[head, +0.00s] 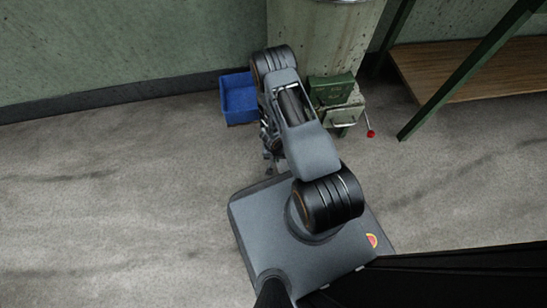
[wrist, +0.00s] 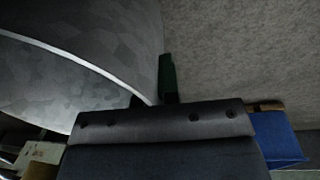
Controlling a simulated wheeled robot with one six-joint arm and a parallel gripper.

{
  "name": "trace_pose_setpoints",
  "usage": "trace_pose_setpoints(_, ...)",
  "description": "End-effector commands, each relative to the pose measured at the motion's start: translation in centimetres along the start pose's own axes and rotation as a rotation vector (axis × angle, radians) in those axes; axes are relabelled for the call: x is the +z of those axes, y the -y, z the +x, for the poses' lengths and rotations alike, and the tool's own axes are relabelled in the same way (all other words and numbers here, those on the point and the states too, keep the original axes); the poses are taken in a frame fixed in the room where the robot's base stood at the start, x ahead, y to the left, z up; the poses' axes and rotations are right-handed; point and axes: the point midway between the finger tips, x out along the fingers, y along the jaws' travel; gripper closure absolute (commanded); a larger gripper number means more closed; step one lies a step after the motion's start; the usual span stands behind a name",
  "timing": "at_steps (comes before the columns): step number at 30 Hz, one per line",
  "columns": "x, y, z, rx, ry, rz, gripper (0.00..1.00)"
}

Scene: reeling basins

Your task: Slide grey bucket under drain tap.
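A large curved galvanised grey metal surface, which looks like the grey bucket (wrist: 95,35), fills the left of the wrist view, very close, with a bright curved rim line across it. In the head view I cannot make out the bucket; my arm covers that area. My gripper (wrist: 160,85) shows in the wrist view as a dark body with a narrow dark green finger-like piece beside the metal's edge. Whether it touches the bucket, and how far its fingers are apart, I cannot tell. No drain tap can be identified for sure.
A blue bin (head: 239,100) stands by the wall, left of my arm. A green box (head: 331,90) and a pale box (head: 345,111) with a red knob (head: 371,134) sit by the concrete pillar (head: 325,45). A green-legged wooden shelf (head: 470,70) is at right. Left floor is clear.

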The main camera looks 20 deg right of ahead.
Motion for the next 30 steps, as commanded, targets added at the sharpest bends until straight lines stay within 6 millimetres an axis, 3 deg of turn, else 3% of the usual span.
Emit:
trace_pose_setpoints(14, 0.25, -0.94, 0.14, 0.010, 0.005, 0.011, 1.00)
trace_pose_setpoints(15, 0.25, -0.94, 0.14, 0.010, 0.005, 0.011, 0.93)
trace_pose_setpoints(23, 0.23, -0.47, 0.08, 0.006, 0.003, 0.000, 0.68)
trace_pose_setpoints(30, 0.15, -0.44, 0.01, 0.004, 0.002, 0.000, 0.67)
